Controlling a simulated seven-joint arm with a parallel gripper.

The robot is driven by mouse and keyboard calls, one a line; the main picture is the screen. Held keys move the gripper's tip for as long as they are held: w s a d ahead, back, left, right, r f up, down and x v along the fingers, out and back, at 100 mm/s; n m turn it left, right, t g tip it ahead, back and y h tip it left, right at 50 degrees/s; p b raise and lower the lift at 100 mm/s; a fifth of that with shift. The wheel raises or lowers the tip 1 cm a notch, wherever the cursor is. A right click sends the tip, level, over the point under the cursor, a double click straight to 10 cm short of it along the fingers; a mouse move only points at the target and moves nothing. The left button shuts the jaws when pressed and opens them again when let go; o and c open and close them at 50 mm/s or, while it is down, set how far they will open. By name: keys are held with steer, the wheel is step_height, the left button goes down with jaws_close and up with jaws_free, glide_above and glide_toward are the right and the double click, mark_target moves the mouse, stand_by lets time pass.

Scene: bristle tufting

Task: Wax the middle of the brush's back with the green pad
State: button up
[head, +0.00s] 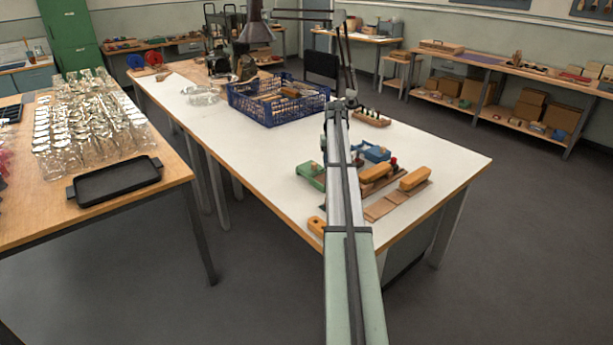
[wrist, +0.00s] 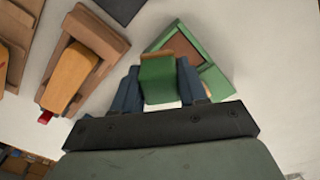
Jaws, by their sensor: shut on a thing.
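My gripper (wrist: 159,74) has its dark blue fingers shut on the green pad (wrist: 158,82), seen in the wrist view. The pad is in front of a green tray (wrist: 218,82) with a brown inside; I cannot tell whether they touch. The tray also shows in the head view (head: 309,178). An orange-brown wooden brush block (wrist: 70,72) sits in a wooden holder (wrist: 101,38) left of my gripper, with a red knob at one end. In the head view this brush (head: 376,171) lies just right of my arm, which hides the gripper and pad.
A second wooden block (head: 414,178) lies to the right, near flat brown pieces (head: 383,208). A blue tray (head: 373,151) is behind the holder. A blue crate (head: 268,112) stands farther back on the white table (head: 205,125). The table's right end is clear.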

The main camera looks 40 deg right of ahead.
step_height(320, 180, up, 5)
steer(key=m, duration=0.2)
glide_above(383, 165)
steer(key=shift+s+a+f, duration=0.1)
steer(key=shift+f, duration=1.55)
steer(key=shift+s+a+f, duration=0.1)
steer(key=shift+f, duration=1.55)
steer(key=shift+a+f, duration=0.7)
steer(key=shift+a, duration=0.05)
steer(key=shift+c, duration=0.4)
steer(key=shift+a, duration=4.5)
steer(key=shift+w+d, duration=0.15)
steer(key=shift+d, duration=5.1)
steer(key=shift+d+r, duration=0.1)
steer(key=shift+d, duration=0.1)
step_height(383, 165, up, 8)
steer(key=shift+a, duration=0.15)
